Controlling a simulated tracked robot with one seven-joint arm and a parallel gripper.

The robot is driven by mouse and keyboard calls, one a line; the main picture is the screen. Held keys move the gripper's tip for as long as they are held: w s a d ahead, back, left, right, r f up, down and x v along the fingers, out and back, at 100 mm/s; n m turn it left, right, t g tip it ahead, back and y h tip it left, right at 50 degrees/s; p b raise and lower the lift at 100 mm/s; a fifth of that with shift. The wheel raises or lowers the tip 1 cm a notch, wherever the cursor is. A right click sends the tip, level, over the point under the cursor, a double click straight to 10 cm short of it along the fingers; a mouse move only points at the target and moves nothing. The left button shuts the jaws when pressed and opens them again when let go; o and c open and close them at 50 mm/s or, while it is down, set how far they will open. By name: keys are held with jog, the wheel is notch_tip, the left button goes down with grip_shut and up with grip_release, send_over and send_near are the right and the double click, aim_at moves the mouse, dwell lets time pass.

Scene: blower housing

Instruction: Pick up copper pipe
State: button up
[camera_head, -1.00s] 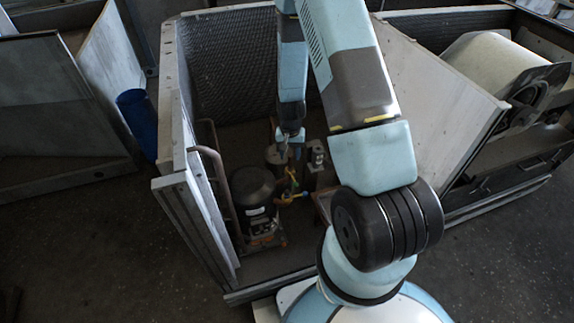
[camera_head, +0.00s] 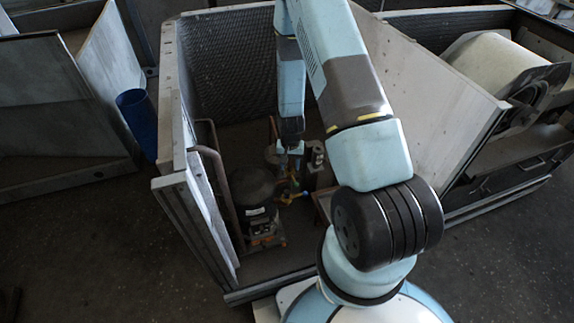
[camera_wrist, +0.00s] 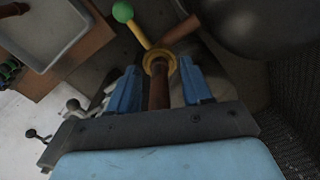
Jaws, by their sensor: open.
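The copper pipe (camera_wrist: 159,94) shows in the wrist view as a short reddish-brown length between my two blue fingers, with a brass ring (camera_wrist: 159,63) at its far end. My gripper (camera_wrist: 161,88) is open, one finger on each side of the pipe, with a visible gap on both sides. In the head view my gripper (camera_head: 291,150) is down inside the housing above the compressor fittings. The pipe is too small and dark there to make out clearly.
A black compressor (camera_head: 252,190) stands left of my gripper. The housing's left wall (camera_head: 178,160) and light right panel (camera_head: 415,85) enclose the space. In the wrist view a green knob (camera_wrist: 123,12) stands near the brass ring, and a grey tray (camera_wrist: 50,30) lies upper left.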

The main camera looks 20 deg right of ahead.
grip_shut()
dwell(0.5)
